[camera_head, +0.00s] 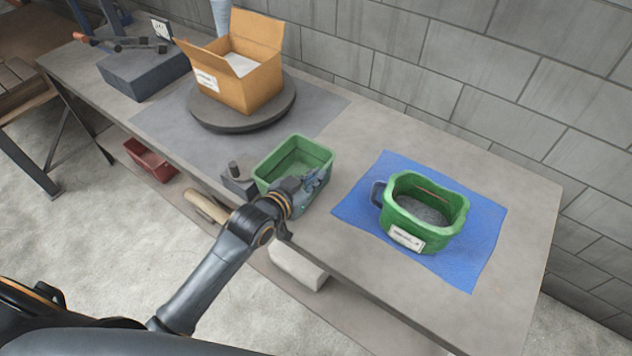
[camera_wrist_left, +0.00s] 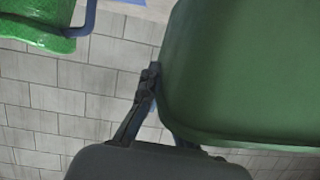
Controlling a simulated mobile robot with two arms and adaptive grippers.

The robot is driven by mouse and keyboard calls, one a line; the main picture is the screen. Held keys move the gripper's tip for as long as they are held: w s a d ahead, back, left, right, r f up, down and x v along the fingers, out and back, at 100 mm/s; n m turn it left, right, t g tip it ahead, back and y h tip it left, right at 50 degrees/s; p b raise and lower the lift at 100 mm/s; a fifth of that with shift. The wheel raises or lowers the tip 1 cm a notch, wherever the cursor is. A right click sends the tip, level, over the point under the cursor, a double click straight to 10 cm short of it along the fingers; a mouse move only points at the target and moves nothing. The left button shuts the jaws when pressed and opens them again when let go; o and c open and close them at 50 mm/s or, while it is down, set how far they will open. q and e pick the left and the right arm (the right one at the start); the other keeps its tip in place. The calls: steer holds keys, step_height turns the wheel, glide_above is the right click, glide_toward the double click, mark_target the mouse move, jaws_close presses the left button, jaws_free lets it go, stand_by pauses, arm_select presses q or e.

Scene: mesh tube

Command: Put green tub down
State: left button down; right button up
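A green rectangular open tub (camera_head: 293,152) is at the front edge of the workbench, left of the blue cloth. My left gripper (camera_head: 312,180) is at its front right side, shut on its wall. In the left wrist view the tub (camera_wrist_left: 245,75) fills the right side, and a finger of the left gripper (camera_wrist_left: 153,85) lies against its edge; the other finger is mostly hidden by the tub. Whether the tub's underside touches the bench cannot be told. My right gripper is in neither view.
A green container with a handle (camera_head: 422,225) stands on a blue cloth (camera_head: 480,250) to the right. A small grey block (camera_head: 238,182) stands close left of the tub. An open cardboard box (camera_head: 240,85) sits on a round turntable (camera_head: 220,120) behind.

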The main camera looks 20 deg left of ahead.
mark_target(317, 193)
arm_select(q)
steer(key=shift+w+f, duration=1.05)
steer(key=shift+f, duration=1.65)
steer(key=shift+f, duration=0.15)
steer(key=c, duration=1.5)
jaws_free()
steer(key=shift+s, duration=0.1)
